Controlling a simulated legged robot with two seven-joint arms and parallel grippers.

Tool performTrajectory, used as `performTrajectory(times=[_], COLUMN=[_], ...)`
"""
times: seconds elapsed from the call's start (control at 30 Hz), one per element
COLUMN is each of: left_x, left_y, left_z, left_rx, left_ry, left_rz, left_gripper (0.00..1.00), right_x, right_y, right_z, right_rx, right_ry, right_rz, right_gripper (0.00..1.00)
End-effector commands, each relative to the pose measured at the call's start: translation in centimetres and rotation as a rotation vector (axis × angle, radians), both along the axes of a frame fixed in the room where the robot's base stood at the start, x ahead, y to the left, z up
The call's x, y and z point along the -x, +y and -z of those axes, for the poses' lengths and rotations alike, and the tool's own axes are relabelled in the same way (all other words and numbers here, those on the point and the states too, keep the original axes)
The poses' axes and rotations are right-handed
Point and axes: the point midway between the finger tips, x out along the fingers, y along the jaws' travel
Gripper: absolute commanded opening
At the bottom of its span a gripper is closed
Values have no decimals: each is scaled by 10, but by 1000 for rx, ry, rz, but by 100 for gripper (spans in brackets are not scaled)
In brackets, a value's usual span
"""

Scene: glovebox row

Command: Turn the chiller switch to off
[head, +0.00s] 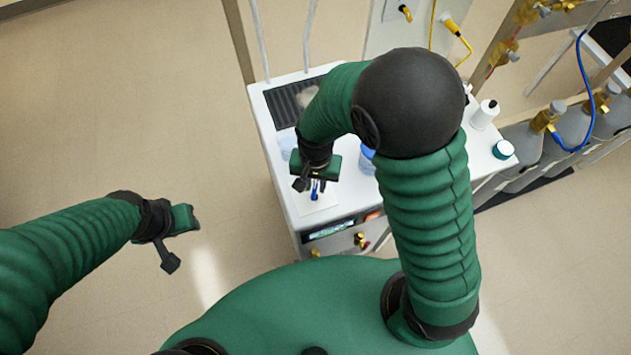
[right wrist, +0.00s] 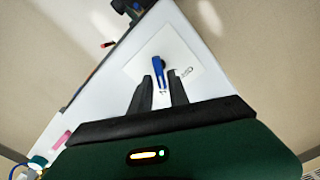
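The chiller is a white cabinet (head: 283,110) with a dark grille on top and a display on its front. The switch shows as a small blue lever (head: 314,196) on a pale plate on the chiller's top, near the front edge. The lever also shows in the right wrist view (right wrist: 158,72). My right gripper (head: 318,186) is over it, pointing down. Its two dark fingers (right wrist: 160,76) stand apart, one on each side of the lever, with narrow gaps showing. My left gripper (head: 190,220) is over the floor, left of the chiller; its fingers cannot be made out.
Blue-tinted vessels (head: 367,158) are partly hidden by my right arm. Grey gas cylinders (head: 571,126) stand at the right. The floor at left is clear.

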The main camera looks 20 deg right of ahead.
Motion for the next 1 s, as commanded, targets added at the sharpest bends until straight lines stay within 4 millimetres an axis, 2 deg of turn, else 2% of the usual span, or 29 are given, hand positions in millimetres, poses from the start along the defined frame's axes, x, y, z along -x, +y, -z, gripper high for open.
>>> performTrajectory(times=[0.03,0.13,0.63,1.0], left_x=[0,0,0,0], left_y=[0,0,0,0], left_z=[0,0,-2,-12], left_rx=[0,0,0,0], left_ry=[0,0,0,0], left_rz=[0,0,0,0], left_gripper=[36,36,36,36], right_x=[0,0,0,0], right_y=[0,0,1,3], right_z=[0,0,-1,-2], right_rx=[0,1,0,0], right_ry=[0,0,1,3], right_rz=[-1,-1,-33,-253], right_gripper=[13,0,0,0])
